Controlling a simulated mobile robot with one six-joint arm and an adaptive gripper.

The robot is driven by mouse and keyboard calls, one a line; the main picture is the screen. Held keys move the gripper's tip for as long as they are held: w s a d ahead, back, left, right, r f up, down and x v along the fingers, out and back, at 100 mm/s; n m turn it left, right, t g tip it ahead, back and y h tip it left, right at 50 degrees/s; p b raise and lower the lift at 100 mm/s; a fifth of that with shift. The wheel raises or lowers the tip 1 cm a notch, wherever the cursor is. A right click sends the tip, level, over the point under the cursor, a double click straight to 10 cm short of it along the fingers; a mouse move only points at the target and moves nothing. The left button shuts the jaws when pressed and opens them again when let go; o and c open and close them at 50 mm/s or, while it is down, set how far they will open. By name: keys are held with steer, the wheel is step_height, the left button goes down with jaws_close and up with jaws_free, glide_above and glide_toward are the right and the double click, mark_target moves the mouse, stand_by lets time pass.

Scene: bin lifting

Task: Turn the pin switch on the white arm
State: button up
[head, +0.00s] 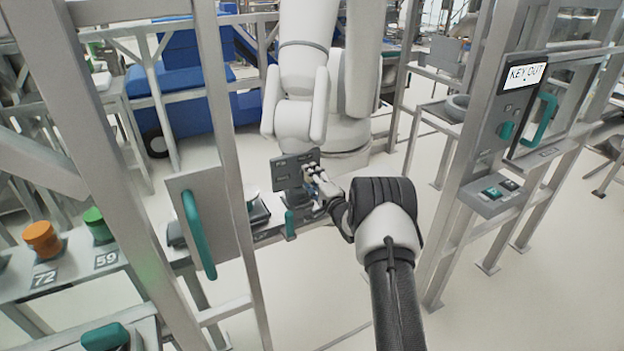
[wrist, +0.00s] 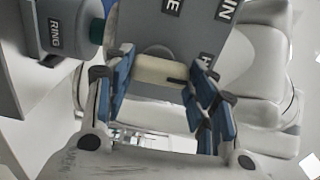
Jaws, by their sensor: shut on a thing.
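The white arm (head: 300,105) stands upright in the middle of the head view, behind a grey labelled plate (head: 290,168). My gripper (head: 311,174) reaches the right part of this plate. In the wrist view, the pin switch (wrist: 155,72) is a cream knob with a dark mark on its right end, in front of the grey plate (wrist: 185,25). The blue-padded fingers of my gripper (wrist: 164,68) are on both sides of it, shut on it. The plate's labels are partly cut off. In the head view my gripper hides the switch.
A grey box labelled RING with a teal knob (wrist: 97,30) is close to the left finger. A gate post (head: 225,150) and teal-handled panel (head: 195,220) stand left. The KEY OUT panel (head: 500,120) stands right. Open floor lies lower right.

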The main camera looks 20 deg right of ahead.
steer(key=shift+r, duration=0.1)
stand_by(0.5)
steer(key=o, duration=1)
steer(key=shift+o, duration=0.2)
steer(key=s, duration=1.2)
steer(key=shift+d, duration=0.2)
